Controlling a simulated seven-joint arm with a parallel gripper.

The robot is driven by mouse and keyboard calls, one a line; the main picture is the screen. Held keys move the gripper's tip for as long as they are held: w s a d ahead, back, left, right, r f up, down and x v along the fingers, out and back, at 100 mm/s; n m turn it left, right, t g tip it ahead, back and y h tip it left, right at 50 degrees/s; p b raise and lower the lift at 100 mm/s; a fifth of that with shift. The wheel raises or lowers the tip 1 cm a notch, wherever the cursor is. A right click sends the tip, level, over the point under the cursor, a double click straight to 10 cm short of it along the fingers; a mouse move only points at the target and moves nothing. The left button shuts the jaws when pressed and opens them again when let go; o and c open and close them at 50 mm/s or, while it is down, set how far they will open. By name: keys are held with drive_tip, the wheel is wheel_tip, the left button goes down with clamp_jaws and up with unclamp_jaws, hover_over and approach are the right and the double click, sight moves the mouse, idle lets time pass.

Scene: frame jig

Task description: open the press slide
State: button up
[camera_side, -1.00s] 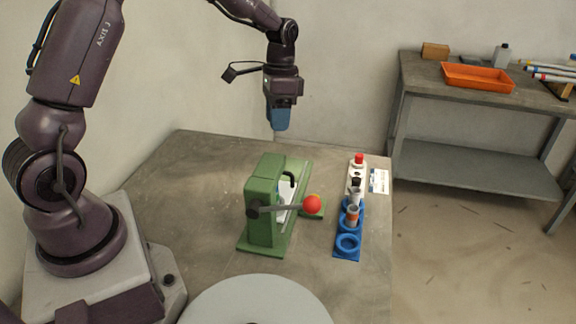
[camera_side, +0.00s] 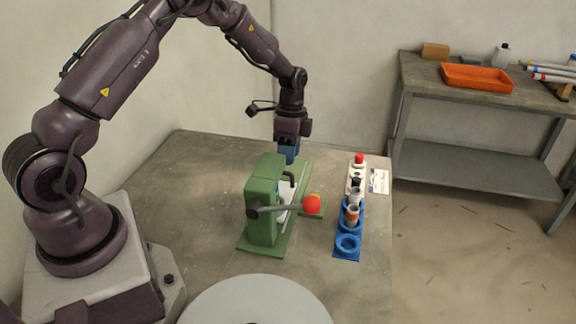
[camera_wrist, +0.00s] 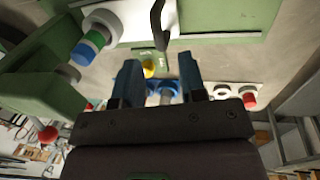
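The green press (camera_side: 263,215) stands on the table in the side view. A lever with a red ball knob (camera_side: 312,204) sticks out to the right. A dark hooked handle (camera_side: 290,179) stands by the pale slide plate (camera_side: 284,194). In the wrist view, the handle (camera_wrist: 158,25) comes down in front of my fingers, in line with the gap, and the plate (camera_wrist: 135,18) lies at the top. My gripper (camera_side: 288,155) is behind the press's far end, above its base. In the wrist view, my gripper (camera_wrist: 158,72) has its two blue fingers apart, with nothing clearly held between them.
A blue rack (camera_side: 348,244) with small cylinders stands right of the press. Behind it is a white box with a red button (camera_side: 359,158). A yellow part (camera_side: 316,199) sits near the knob. A grey disc (camera_side: 255,302) is in front. A bench with an orange tray (camera_side: 478,78) stands apart.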

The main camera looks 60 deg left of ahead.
drive_tip(key=shift+s+d+f, duration=0.15)
drive_tip(key=shift+f, duration=0.8)
drive_tip(key=shift+s+d+f, duration=0.1)
drive_tip(key=shift+f, duration=0.8)
clamp_jaws()
